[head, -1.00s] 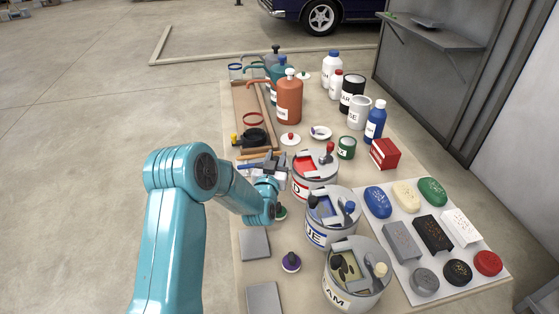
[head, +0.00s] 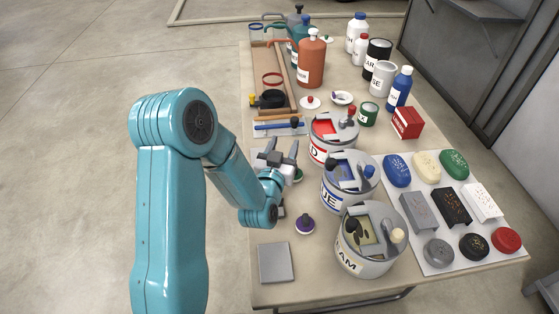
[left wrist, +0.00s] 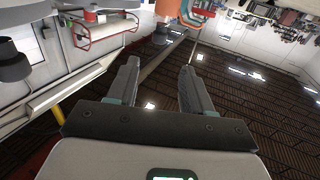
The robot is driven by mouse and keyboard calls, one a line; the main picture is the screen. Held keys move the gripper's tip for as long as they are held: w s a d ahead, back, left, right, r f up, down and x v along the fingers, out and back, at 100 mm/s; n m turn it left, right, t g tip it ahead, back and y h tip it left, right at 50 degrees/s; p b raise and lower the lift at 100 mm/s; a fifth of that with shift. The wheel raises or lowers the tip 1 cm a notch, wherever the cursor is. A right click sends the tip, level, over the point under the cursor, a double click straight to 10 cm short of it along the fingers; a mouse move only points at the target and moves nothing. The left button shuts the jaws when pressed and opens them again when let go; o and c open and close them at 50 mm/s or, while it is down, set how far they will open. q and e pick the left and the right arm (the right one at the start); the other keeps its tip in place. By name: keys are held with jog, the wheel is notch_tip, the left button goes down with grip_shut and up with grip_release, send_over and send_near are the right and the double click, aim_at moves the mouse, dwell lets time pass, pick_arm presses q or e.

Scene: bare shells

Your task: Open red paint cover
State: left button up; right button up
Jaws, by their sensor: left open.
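The red paint can (head: 319,152) stands in the back of a row of three cans, with a grey lid piece on its top and red paint (head: 325,127) showing beside it. A dark red knob (head: 351,121) sticks up from the can's top. My left gripper (head: 282,148) is open and empty, left of the red can and apart from it in the picture, with its fingers pointing toward the far end of the table. In the left wrist view both fingers (left wrist: 158,85) are spread with nothing between them. My right gripper is not in view.
A blue can (head: 333,192) and a cream can (head: 350,262) stand nearer. A purple-knobbed piece (head: 305,224) and a grey slab (head: 276,263) lie on the table. Bottles (head: 311,62) stand behind. Coloured blocks (head: 454,206) lie on a white sheet at right.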

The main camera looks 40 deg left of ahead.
pick_arm(q)
jog(key=v, duration=0.4)
jog(key=shift+s+d+b, duration=0.1)
jog(key=shift+b, duration=0.2)
dwell(0.3)
